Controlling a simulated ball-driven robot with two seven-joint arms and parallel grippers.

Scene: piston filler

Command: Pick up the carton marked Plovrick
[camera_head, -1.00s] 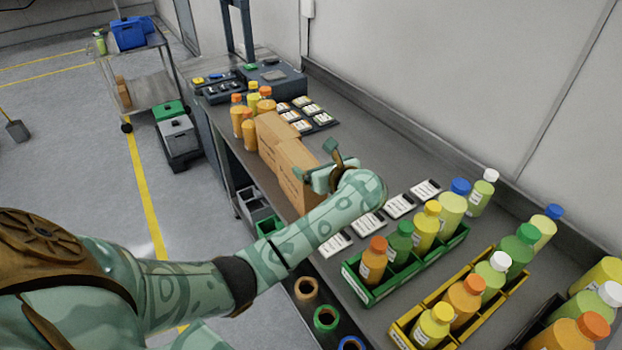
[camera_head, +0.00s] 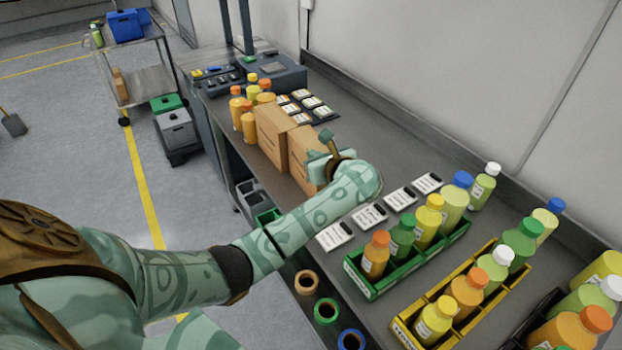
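Two brown cardboard cartons stand upright close together on the bench, a rear one (camera_head: 271,137) and a nearer one (camera_head: 299,158). Dark print on their faces is too small to read, so I cannot tell which is marked Plovrick. My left gripper (camera_head: 324,151) is at the right side of the nearer carton, close to its top. One finger shows raised behind the carton's upper right edge. The other finger is hard to make out, so I cannot tell whether the gripper is closed on the carton. My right gripper is not in view.
Orange and yellow bottles (camera_head: 248,125) stand behind the cartons. White cards (camera_head: 368,215) lie right of my forearm. A green crate (camera_head: 372,290) and a yellow crate (camera_head: 408,335) of bottles stand at the front right. The bench strip (camera_head: 400,140) by the wall is clear.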

